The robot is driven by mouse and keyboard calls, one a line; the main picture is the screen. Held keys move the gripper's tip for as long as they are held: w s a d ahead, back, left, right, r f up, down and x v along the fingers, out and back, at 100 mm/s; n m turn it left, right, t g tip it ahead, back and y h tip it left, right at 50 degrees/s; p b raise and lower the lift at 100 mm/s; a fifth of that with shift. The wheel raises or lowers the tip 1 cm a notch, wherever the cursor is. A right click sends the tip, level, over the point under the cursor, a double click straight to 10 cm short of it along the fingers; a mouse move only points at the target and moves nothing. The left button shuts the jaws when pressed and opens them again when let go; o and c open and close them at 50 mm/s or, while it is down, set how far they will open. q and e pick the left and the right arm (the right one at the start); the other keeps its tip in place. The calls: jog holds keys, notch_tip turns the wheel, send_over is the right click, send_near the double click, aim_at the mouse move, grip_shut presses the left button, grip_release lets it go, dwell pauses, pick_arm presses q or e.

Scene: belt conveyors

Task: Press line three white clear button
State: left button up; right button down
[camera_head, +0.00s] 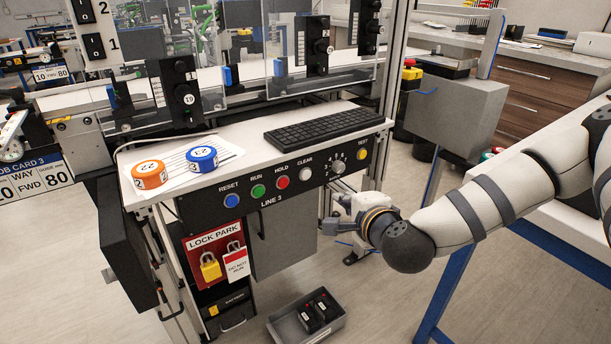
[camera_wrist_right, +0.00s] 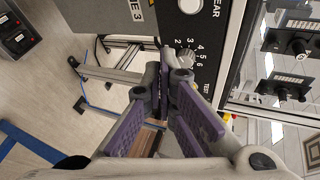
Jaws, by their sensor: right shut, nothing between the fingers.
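The white CLEAR button (camera_head: 305,174) sits on the dark LINE 3 panel (camera_head: 330,190), between the red HOLD button (camera_head: 282,182) and a numbered dial (camera_head: 338,167). In the right wrist view the white button (camera_wrist_right: 190,5) is at the top edge, partly cut off. My right gripper (camera_head: 332,226) is below and slightly right of the button in the head view, apart from it. In the wrist view its purple-padded fingers (camera_wrist_right: 168,62) meet at the tips, shut and empty, beside the dial (camera_wrist_right: 186,57). My left gripper is not in view.
The blue RESET (camera_head: 232,201), green RUN (camera_head: 258,191) and yellow TEST (camera_head: 362,154) buttons share the panel. A grey bin (camera_head: 278,326) is on the floor below.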

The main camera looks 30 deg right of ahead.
jog(key=b, duration=0.2)
send_near(306, 175)
jog(key=w+d+f, duration=0.4)
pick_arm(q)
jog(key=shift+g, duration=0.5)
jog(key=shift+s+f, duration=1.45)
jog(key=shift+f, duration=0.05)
pick_arm(e)
jog(key=shift+w+r, duration=0.15)
jog(key=shift+w, duration=0.15)
jog(key=shift+w, duration=0.15)
jog(key=shift+w, duration=0.3)
